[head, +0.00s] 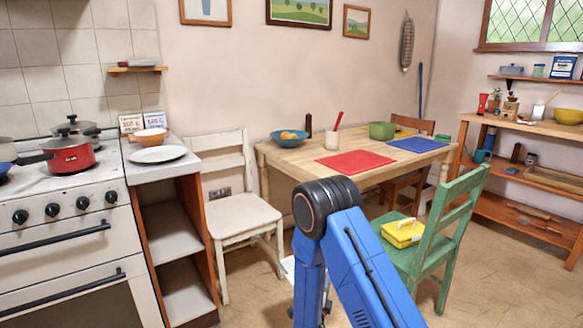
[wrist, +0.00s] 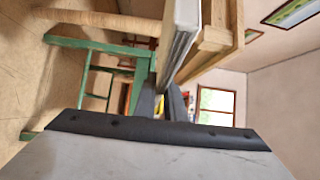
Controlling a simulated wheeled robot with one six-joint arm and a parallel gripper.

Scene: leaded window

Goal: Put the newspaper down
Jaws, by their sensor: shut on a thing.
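The newspaper (wrist: 183,38) shows in the wrist view as a thin, grey-white folded slab seen nearly edge-on. My gripper (wrist: 162,97) is shut on its near end, with one dark finger on each side. In the head view my blue arm hides the gripper and most of the newspaper. A small pale piece (head: 288,266) shows at the arm's left edge, probably part of the newspaper. The wooden table (head: 290,158) stands behind my arm. Its edge and leg (wrist: 222,30) appear right beside the newspaper in the wrist view; I cannot tell whether they touch.
The table bears a red mat (head: 355,163), a blue mat (head: 416,145), a blue bowl (head: 290,141), a white cup (head: 332,140) and a green box (head: 382,131). A white chair (head: 240,212) is left; a green chair (head: 440,250) with a yellow box (head: 402,234) is right.

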